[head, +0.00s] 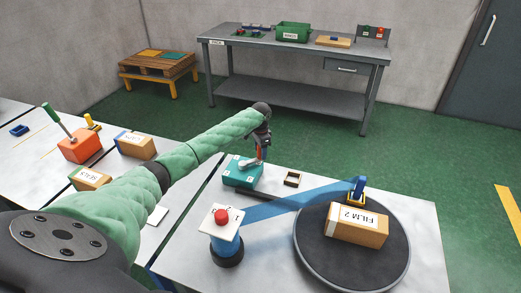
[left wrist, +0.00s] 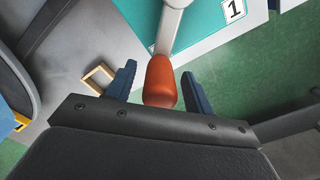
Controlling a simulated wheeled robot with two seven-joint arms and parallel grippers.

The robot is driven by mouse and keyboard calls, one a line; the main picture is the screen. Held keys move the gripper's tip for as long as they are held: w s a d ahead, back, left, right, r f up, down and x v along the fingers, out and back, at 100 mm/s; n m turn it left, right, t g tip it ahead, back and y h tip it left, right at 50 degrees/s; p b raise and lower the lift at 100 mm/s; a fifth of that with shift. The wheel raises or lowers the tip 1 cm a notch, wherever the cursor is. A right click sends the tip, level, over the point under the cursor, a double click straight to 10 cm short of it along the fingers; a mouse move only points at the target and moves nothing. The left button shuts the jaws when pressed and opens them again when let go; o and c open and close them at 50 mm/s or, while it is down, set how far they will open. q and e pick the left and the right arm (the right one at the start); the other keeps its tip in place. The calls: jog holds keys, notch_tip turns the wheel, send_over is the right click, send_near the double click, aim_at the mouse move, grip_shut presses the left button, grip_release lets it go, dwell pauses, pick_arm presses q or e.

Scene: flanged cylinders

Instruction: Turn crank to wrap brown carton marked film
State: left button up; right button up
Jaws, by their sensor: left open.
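A brown carton marked FILM 2 (head: 357,227) lies on a round dark turntable (head: 312,262). A flat blue film band (head: 290,203) runs between a blue post (head: 226,250) with a red knob on top and a small blue-and-yellow holder (head: 358,189) behind the carton. A teal crank box (head: 240,175) stands left of the turntable. Its crank has an orange handle (left wrist: 160,82) on a grey arm (left wrist: 171,30). My left gripper (head: 262,150) is at the crank. In the left wrist view its open blue fingers (left wrist: 160,78) stand on both sides of the handle, with gaps visible. My right gripper is not in view.
A small open wooden frame (head: 292,179) lies beside the crank box. A left table holds an orange box with a green lever (head: 80,146) and small cartons (head: 90,179). A grey workbench (head: 290,45) and a pallet (head: 158,70) stand at the back. Green floor between is clear.

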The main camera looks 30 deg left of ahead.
pick_arm(q)
jog(key=shift+f, duration=0.3)
jog(key=shift+c, duration=0.4)
grip_shut()
